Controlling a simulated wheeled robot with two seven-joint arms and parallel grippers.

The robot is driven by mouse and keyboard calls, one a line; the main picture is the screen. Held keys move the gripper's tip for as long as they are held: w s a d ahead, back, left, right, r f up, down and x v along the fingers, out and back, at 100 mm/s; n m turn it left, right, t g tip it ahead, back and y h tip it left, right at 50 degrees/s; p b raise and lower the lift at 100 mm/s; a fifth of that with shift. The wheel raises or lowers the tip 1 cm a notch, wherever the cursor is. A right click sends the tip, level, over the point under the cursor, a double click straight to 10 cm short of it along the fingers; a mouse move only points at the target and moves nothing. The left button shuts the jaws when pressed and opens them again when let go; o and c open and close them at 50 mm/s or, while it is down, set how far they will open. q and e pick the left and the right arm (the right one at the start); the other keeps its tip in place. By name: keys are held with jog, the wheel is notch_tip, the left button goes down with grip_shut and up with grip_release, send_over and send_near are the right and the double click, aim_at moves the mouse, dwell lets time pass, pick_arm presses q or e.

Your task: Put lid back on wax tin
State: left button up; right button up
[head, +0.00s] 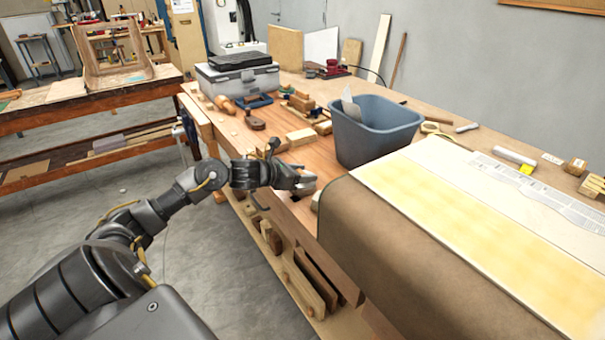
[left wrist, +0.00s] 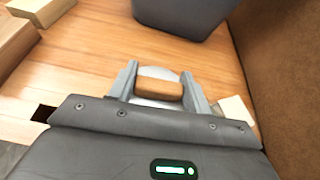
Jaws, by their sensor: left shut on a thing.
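My left gripper (head: 304,182) is low over the near edge of the wooden bench, left of the brown-covered board. In the left wrist view my gripper (left wrist: 160,90) is shut on a brown, wood-like grip (left wrist: 158,86). A pale silver round piece shows around and under the grip; it looks like the lid, but I cannot be sure. Whether it touches the bench or a tin under it is hidden by the fingers and my wrist. I cannot make out the wax tin for certain in either view. My right gripper is not in view.
A blue-grey bin (head: 375,130) stands just beyond my left gripper. A brown-covered board (head: 400,240) lies to the right. A small pale block (left wrist: 236,118) sits beside the right finger. Wooden blocks (head: 301,136) and a grey toolbox (head: 238,80) stand farther back.

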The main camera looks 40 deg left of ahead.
pick_arm(q)
jog(key=shift+f, duration=0.2)
jog(key=o, duration=1)
jog(key=shift+r+p, duration=1.7)
jog(key=shift+r, duration=1.85)
